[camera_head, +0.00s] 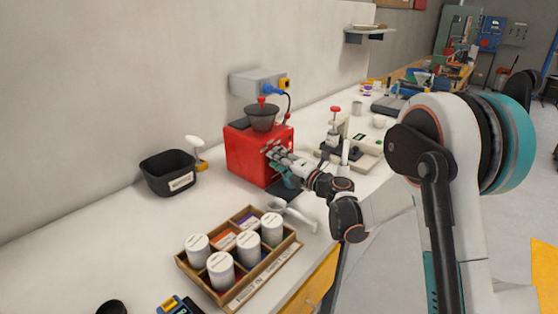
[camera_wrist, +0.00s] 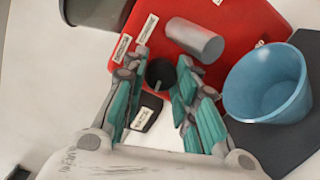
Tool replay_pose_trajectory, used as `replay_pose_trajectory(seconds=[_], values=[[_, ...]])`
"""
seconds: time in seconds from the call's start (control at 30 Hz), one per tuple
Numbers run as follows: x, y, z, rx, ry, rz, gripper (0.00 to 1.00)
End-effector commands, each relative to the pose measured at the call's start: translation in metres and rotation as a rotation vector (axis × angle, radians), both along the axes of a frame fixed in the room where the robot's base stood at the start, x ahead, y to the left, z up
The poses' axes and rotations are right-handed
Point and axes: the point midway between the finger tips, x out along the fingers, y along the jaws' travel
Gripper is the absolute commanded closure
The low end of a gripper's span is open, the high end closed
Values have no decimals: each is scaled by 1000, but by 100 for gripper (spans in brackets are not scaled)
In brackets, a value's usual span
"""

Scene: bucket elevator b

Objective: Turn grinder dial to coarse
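The grinder (camera_head: 247,152) is a red box with a dark hopper (camera_head: 262,116) on top, standing on the counter by the wall. In the wrist view its red face (camera_wrist: 240,20) carries a round black dial (camera_wrist: 161,72) with a pale pointer, and white labels beside it. My gripper (camera_wrist: 163,68) is at the front of the grinder, its teal fingertips apart on either side of the dial. They are very close to it; I cannot tell whether they touch it. The head view shows my gripper (camera_head: 275,158) against the grinder's front, hiding the dial.
A grey metal cylinder (camera_wrist: 195,40) sticks out from the grinder near the dial. A blue cup (camera_wrist: 266,86) stands close to my right finger. A black bin (camera_head: 168,173) is left of the grinder. A wooden tray (camera_head: 239,292) with several white jars stands in front.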

Motion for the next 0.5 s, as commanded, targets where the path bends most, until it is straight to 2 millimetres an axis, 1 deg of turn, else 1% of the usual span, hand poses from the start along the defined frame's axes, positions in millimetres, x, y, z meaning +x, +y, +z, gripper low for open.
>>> replay_pose_trajectory(seconds=[0.07,0.3,0.5], values=[[0,0,0,-1,0,0,97],[0,0,0,4,7,-1,97],[0,0,1,46,59,0,97]])
